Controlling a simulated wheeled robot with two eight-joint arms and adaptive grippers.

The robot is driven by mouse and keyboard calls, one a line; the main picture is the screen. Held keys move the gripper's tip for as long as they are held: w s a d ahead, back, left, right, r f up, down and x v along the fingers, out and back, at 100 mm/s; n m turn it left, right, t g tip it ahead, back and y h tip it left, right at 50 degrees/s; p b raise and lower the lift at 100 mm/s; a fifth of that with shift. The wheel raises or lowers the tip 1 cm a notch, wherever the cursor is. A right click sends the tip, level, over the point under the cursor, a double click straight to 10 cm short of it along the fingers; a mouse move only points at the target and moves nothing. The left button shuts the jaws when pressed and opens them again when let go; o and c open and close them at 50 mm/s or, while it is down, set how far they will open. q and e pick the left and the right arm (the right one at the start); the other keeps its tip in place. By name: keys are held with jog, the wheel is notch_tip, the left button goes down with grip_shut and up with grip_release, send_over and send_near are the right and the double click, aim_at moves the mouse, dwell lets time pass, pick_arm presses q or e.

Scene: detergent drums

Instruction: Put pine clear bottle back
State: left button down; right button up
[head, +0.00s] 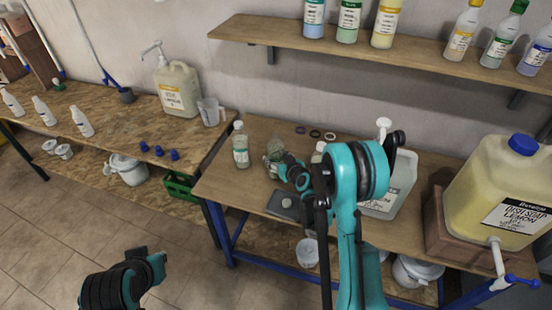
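A clear bottle (240,148) with a white cap and a small greenish label stands upright on the middle table, near its left end. I cannot read its label. A clear greenish container (275,148) stands just right of it, at the tip of my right gripper (279,166). The gripper partly hides it, and I cannot tell whether the fingers hold it. Another white-topped bottle (317,153) is mostly hidden behind my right arm. My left gripper (153,267) is low at the left, over the floor and away from the tables; its finger opening is unclear.
A wall shelf (420,43) holds several labelled bottles, with a gap between two groups. A grey plate (283,205) lies at the table's front edge. Rings (315,134) lie behind. A yellow drum (500,190) and a translucent jug (398,180) stand right. A pump canister (178,88) stands left.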

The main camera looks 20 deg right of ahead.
jog(key=shift+f, duration=0.15)
jog(key=o, duration=1.6)
